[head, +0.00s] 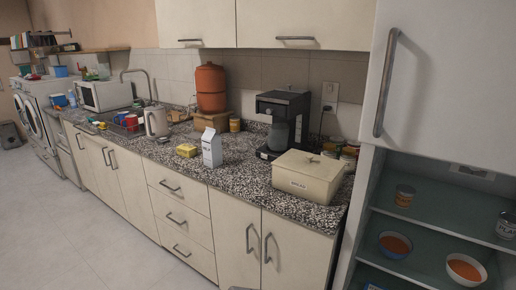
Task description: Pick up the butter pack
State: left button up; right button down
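A small yellow pack, which looks like the butter pack (187,150), lies on the speckled granite counter (237,179). It sits just left of a white milk carton (211,148), close to the counter's front edge. Its label is too small to read. Nothing covers it from this view. Neither my left nor my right gripper is in view.
A cream bread box (307,178) and a black coffee maker (283,122) stand to the right on the counter. A white kettle (156,122) stands to the left. A refrigerator (437,85) with open shelves is at the right. The floor (75,225) in front is clear.

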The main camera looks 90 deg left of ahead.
aim_at(185, 150)
jog(key=u, duration=3.7)
jog(key=k, duration=0.45)
jog(key=u, duration=0.85)
jog(key=i, duration=1.4)
jog(key=z, duration=0.7)
jog(key=i, duration=0.85)
jog(key=z, duration=1.55)
jog(key=i, duration=0.65)
jog(key=z, duration=0.65)
